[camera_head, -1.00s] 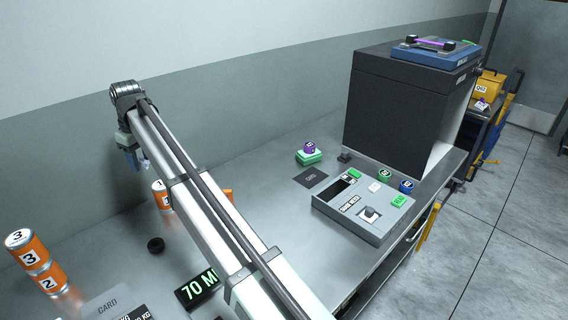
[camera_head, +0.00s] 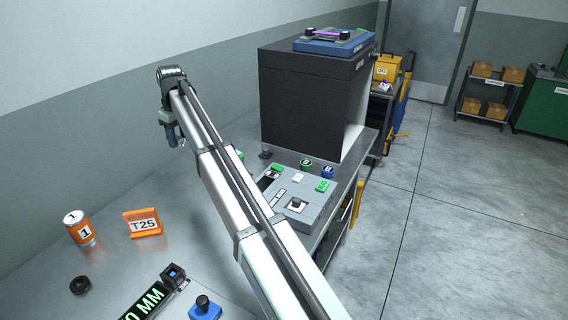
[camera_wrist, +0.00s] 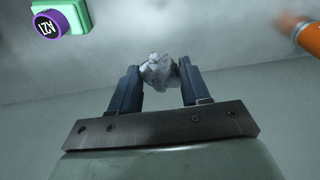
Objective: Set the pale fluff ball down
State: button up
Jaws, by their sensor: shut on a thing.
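The pale fluff ball (camera_wrist: 159,71) is a small, crumpled, greyish-white lump. In the wrist view it sits between the two dark blue fingers of my gripper (camera_wrist: 158,78), which are shut on it. In the head view my gripper (camera_head: 175,138) hangs from the far end of my arm, above the back part of the metal bench (camera_head: 200,255). The ball is too small there to make out clearly. I cannot tell from these views exactly how high it is above the bench.
An orange can (camera_head: 82,230) and an orange T25 sign (camera_head: 143,223) stand on the left. A grey control panel (camera_head: 318,207) lies right of my arm, before a large dark box (camera_head: 300,105). In the wrist view, a purple A21 cylinder (camera_wrist: 50,24) is on a green block (camera_wrist: 76,14).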

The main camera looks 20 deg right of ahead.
jog(key=w+d, duration=0.1)
jog(key=d, duration=0.6)
jog(key=w+d+m, duration=0.1)
jog(key=d, duration=0.6)
jog(key=w+d+m, duration=0.1)
jog(key=d, duration=0.6)
jog(key=shift+w, duration=0.4)
jog(key=d+m, duration=0.3)
jog(key=d, duration=1.4)
jog(key=shift+n+h, duration=0.3)
jog(key=shift+s+a+f, duration=0.15)
jog(key=shift+f, duration=3.6)
jog(key=shift+s+a+f, duration=0.1)
jog(key=shift+s+f, duration=0.05)
jog(key=shift+f, duration=3.6)
jog(key=o, duration=1)
jog(key=shift+f, duration=0.1)
jog(key=r, duration=0.4)
jog(key=s+r, duration=0.1)
jog(key=r, duration=0.7)
jog(key=shift+s+d, duration=0.2)
jog(key=shift+d, duration=0.05)
